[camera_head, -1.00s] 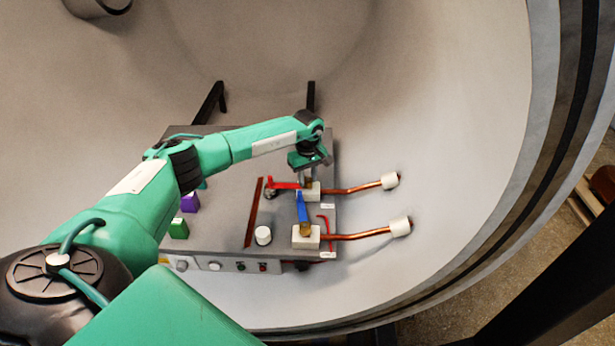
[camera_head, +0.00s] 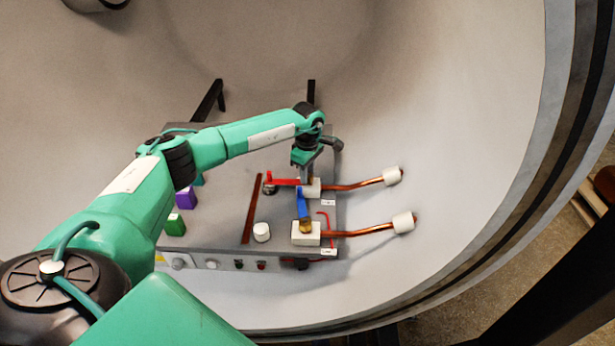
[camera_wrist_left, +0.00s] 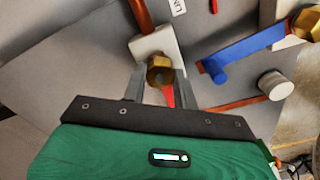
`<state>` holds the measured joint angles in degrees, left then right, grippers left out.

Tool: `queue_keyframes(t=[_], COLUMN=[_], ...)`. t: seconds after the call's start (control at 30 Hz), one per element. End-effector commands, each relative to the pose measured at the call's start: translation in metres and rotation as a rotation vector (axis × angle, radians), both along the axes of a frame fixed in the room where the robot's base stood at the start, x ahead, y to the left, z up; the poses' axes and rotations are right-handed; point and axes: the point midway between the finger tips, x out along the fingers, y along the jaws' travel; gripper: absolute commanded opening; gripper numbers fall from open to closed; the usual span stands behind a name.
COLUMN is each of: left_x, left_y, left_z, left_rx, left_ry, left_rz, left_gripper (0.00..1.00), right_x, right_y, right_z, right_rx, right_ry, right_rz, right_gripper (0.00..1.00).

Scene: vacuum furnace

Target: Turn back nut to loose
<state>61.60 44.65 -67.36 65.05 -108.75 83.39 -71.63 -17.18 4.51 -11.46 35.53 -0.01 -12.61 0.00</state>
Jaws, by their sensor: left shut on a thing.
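The back nut is a brass hex nut, seen in the left wrist view (camera_wrist_left: 160,72) on a white block (camera_wrist_left: 152,44) with a red bar (camera_wrist_left: 170,95) under it. My left gripper (camera_head: 304,180) points down over it, with one finger on each side, shut on the nut. The fingertips (camera_wrist_left: 160,80) show around it in the wrist view. In the head view the gripper largely hides this nut; the red bar (camera_head: 284,181) and white block (camera_head: 314,187) show beside it. The front brass nut (camera_head: 306,227) sits at the blue bar's (camera_head: 302,205) end. My right gripper is not in view.
Copper rods with white ends (camera_head: 393,176) (camera_head: 403,222) run right from the blocks. A white cylinder (camera_head: 261,232), a brown bar (camera_head: 252,208), a purple block (camera_head: 186,198) and a green block (camera_head: 174,225) stand on the grey box. The curved chamber wall surrounds it.

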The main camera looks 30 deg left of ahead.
Motion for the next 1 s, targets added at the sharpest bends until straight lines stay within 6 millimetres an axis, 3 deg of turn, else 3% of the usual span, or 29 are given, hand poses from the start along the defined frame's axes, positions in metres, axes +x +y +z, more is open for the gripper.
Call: queue_keyframes(t=[0.4, 1.0], left_x=[0.000, 0.000], left_y=[0.001, 0.000], left_z=[-0.001, 0.001], left_rx=[0.000, 0.000], left_ry=[-0.002, -0.003], left_rz=[0.394, 0.964], left_gripper=[0.06, 0.06], right_x=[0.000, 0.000], right_y=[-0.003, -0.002], right_z=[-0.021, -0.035], right_rx=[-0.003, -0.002], right_ry=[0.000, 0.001], right_rz=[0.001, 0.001], right_gripper=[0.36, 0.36])
